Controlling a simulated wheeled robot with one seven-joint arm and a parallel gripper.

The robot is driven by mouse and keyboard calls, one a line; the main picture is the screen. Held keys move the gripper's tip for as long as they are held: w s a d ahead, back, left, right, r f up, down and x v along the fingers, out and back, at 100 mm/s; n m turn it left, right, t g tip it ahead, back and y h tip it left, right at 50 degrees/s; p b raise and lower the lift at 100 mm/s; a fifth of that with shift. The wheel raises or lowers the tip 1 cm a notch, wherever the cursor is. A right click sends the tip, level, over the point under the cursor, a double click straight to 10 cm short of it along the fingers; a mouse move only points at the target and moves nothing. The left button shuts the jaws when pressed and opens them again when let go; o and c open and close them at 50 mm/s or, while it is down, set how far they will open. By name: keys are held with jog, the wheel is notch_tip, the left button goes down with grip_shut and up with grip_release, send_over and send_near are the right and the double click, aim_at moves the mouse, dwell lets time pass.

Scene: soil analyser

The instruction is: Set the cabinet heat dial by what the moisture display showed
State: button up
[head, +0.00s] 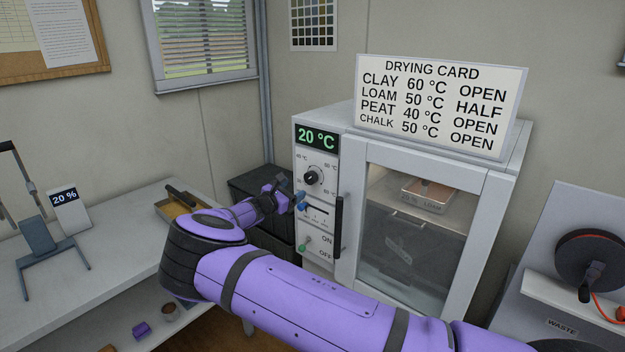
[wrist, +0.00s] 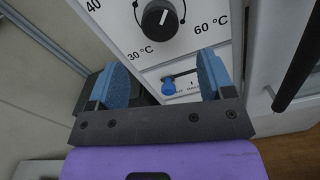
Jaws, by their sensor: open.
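The white cabinet (head: 347,150) has a black heat dial (head: 313,176) on its left panel, marked 30 to 60 °C. The dial also shows at the top of the wrist view (wrist: 160,17); I cannot clearly tell its setting. The cabinet display (head: 316,138) above it reads 20 °C. The moisture display (head: 64,197) on the bench reads 20 %. The drying card (head: 440,105) lists clay 60, loam 50, peat 40 and chalk 50 °C. My gripper (wrist: 163,62) is open and empty, just below the dial, its blue fingers either side of the blue slider knob (wrist: 168,87).
A green ON/OFF switch (head: 305,246) sits low on the panel. The door handle (head: 338,227) stands out right of the controls. A tray labelled 20 % loam (head: 427,195) is inside the closed glass door. A dark box (head: 262,186) stands left of the cabinet.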

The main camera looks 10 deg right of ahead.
aim_at(308, 181)
jog(key=x, duration=0.9)
jog(key=shift+d, duration=0.15)
jog(key=c, duration=0.9)
